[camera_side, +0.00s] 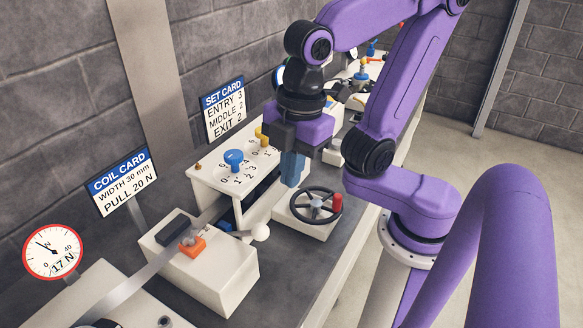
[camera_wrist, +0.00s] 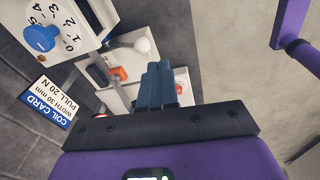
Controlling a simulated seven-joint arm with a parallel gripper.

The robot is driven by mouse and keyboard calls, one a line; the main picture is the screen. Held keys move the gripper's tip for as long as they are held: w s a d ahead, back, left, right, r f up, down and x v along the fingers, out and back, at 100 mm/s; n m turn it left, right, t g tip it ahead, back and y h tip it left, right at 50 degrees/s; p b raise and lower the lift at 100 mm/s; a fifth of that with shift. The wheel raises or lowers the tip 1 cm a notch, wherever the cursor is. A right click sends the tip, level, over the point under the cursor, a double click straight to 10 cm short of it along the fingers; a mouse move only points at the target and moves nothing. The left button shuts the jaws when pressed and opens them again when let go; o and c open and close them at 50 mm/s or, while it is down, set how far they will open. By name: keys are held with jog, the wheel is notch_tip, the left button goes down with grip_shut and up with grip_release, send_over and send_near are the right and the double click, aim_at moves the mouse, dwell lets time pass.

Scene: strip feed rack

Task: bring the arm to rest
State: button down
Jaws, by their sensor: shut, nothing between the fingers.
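My gripper (camera_side: 292,169) hangs above the bench, fingers pointing down, between the blue knob and the handwheel in the side view. Its blue-grey fingers are together and hold nothing. In the wrist view the fingers (camera_wrist: 161,86) are also closed side by side. They hide part of what lies beneath them. My purple arm reaches over the bench from the right.
A panel carries a blue knob (camera_side: 233,158) and a yellow one (camera_side: 260,133). A handwheel (camera_side: 314,206) with a red grip stands close by. A white ball-ended lever (camera_side: 260,232), an orange clamp (camera_side: 193,246) and a gauge (camera_side: 53,252) are nearer the camera. The floor at right is clear.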

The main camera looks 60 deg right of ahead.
jog(key=shift+d, duration=0.1)
jog(key=s+d+f+m, duration=0.4)
jog(key=s+d+f, duration=0.1)
jog(key=d+f, duration=0.1)
jog(key=shift+s+d+f+g, duration=0.15)
jog(key=shift+d+g, duration=0.25)
jog(key=shift+d, duration=0.35)
dwell(0.8)
